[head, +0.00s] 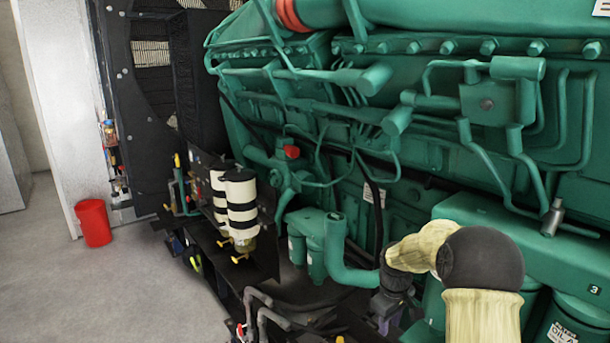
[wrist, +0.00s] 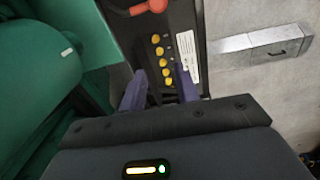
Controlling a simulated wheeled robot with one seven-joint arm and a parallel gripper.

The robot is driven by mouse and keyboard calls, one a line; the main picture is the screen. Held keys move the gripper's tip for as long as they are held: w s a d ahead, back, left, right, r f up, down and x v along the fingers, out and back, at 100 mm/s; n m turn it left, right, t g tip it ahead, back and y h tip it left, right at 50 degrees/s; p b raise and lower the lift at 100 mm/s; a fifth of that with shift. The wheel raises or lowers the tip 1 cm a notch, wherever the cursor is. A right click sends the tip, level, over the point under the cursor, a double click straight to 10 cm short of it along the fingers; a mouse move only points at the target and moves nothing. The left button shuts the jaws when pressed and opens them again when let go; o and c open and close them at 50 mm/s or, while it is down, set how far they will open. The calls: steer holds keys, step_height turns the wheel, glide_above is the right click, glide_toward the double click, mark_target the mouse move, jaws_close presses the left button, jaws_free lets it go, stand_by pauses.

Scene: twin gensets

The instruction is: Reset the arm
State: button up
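My arm (head: 480,258), cream with dark joints, reaches in from the lower right of the head view, in front of the green genset (head: 420,215). My gripper (head: 388,318) is at its far end, low beside the engine; its fingertips are hard to make out there. In the wrist view, the two purple fingers of my gripper (wrist: 160,72) stand apart with nothing visible gripped between them. Beyond them is a dark panel (wrist: 196,20) with a column of several yellow round parts (wrist: 158,51) and a white label. I cannot tell whether the fingers touch the panel.
An orange-red part (wrist: 150,8) sits at the panel's top. Green pipes and filter housings (head: 312,240) crowd around the arm. Black-and-white cylinders (head: 240,205) stand left of it. A red bucket (head: 94,222) stands on the grey floor, which is open at the lower left.

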steer(key=s+a+r+m, duration=0.1)
steer(key=s+a+m, duration=0.1)
steer(key=s, duration=0.6)
steer(key=s+a+r+m+t, duration=0.1)
steer(key=s+a+r+m, duration=0.1)
steer(key=s, duration=0.6)
steer(key=s+a+r+m+t, duration=0.1)
steer(key=s+a+m, duration=0.1)
steer(key=s, duration=0.6)
steer(key=shift+s+r+m+y, duration=0.3)
steer(key=shift+s+r+m, duration=0.05)
steer(key=shift+m, duration=0.15)
steer(key=shift+a, duration=0.1)
steer(key=shift+w, duration=0.1)
